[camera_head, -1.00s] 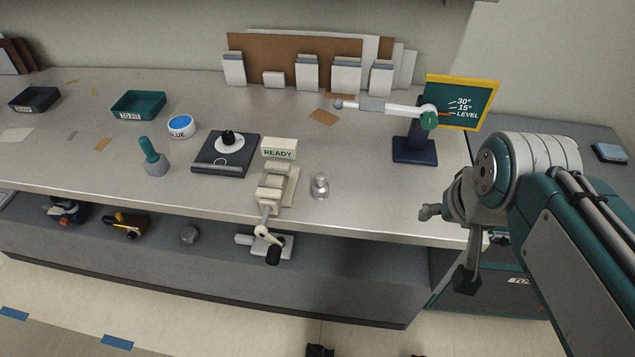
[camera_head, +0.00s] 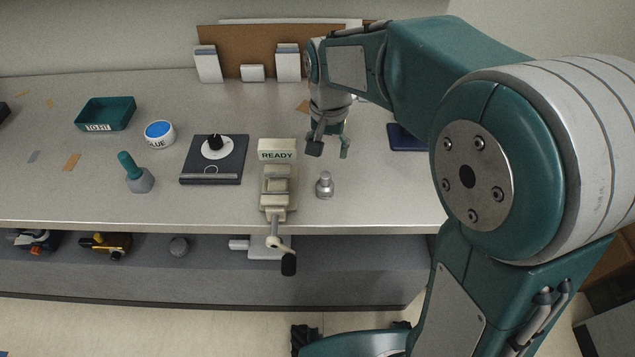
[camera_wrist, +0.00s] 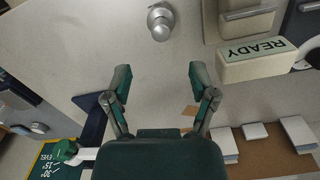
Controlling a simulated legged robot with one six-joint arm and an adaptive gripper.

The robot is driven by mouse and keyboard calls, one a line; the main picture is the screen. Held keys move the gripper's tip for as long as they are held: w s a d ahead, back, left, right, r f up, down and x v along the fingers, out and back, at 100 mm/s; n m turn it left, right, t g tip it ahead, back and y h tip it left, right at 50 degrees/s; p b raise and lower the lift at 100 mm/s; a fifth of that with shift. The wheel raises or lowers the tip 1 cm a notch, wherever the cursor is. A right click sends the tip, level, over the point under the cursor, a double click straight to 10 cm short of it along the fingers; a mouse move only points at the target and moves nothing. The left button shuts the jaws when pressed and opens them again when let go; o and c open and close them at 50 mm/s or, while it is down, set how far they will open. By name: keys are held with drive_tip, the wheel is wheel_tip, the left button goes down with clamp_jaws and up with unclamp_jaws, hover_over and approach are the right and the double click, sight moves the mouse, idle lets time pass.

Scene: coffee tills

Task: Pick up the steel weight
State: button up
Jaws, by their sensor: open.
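The steel weight (camera_head: 325,186) is a small shiny metal piece with a knob on top. It stands upright on the counter, just right of the cream READY device. In the wrist view the steel weight (camera_wrist: 161,20) shows at the top middle, beyond the fingertips. My gripper (camera_head: 328,148) is above the counter, behind the weight and apart from it. In the wrist view my gripper (camera_wrist: 160,72) has its two fingers wide apart with only bare counter between them.
The READY device (camera_head: 277,180) with a crank stands close left of the weight. A black dial box (camera_head: 214,160), a blue-topped tub (camera_head: 160,134), a teal-handled tool (camera_head: 137,174) and a teal tray (camera_head: 106,114) are farther left. A dark blue stand base (camera_head: 406,138) is behind right.

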sight(325, 174)
drive_tip(key=f, duration=0.1)
drive_tip(key=d+f, duration=0.1)
drive_tip(key=f, duration=0.1)
drive_tip(key=shift+f, duration=0.3)
drive_tip(key=f, duration=0.1)
drive_tip(key=a+f, duration=0.1)
drive_tip(key=f, duration=0.2)
drive_tip(key=shift+a+f, duration=0.15)
drive_tip(key=shift+a, duration=0.15)
drive_tip(key=shift+f, duration=0.55)
drive_tip(key=shift+d, duration=0.3)
drive_tip(key=c, duration=0.9)
drive_tip(key=shift+a, duration=0.15)
clamp_jaws()
